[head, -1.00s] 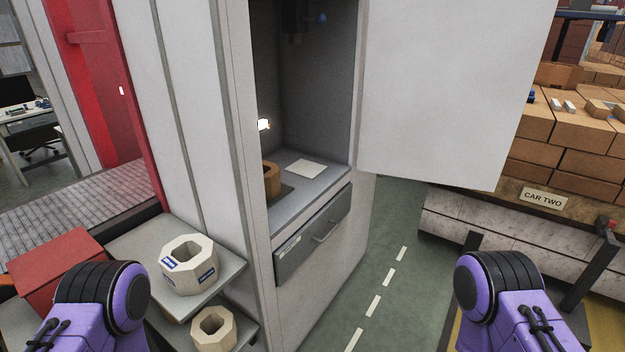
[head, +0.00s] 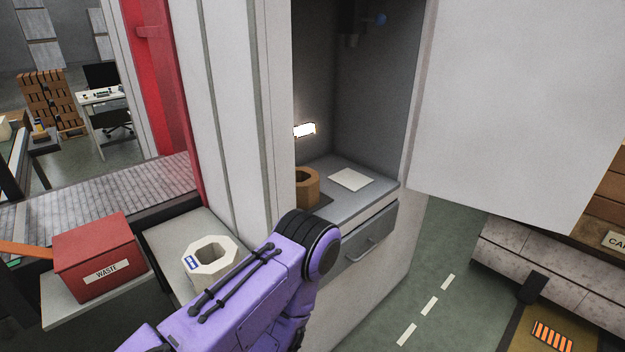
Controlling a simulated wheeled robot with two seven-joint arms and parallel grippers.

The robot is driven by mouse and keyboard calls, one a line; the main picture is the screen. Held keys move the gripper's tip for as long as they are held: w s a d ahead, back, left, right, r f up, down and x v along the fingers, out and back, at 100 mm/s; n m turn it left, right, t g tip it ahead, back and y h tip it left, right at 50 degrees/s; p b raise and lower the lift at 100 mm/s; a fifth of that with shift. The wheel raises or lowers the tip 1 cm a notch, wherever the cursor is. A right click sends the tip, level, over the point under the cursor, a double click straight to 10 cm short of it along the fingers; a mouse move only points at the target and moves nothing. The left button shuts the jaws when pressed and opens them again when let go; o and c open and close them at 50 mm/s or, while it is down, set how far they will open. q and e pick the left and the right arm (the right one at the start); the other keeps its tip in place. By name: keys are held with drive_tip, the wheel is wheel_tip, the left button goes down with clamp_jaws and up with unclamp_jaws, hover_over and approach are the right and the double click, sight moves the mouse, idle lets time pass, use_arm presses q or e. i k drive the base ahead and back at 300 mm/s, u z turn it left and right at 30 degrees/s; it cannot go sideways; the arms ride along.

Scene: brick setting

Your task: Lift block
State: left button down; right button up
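A brown hollow block (head: 307,187) stands on the counter (head: 345,205) inside the open cabinet, partly hidden by the cabinet's front post. A cream octagonal hollow block (head: 212,262) with a blue label sits on the grey shelf to the left of the cabinet. My purple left arm reaches across the lower middle, in front of the cabinet and beside the cream block. Neither gripper shows in the head view, and my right arm is out of the picture.
The large white cabinet door (head: 515,100) stands open at the right. A red waste bin (head: 97,258) is at the left.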

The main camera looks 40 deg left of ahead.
sight(307, 180)
drive_tip(key=i, duration=0.8)
drive_tip(key=u, duration=3.7)
drive_tip(key=k, duration=0.3)
drive_tip(key=z, duration=0.65)
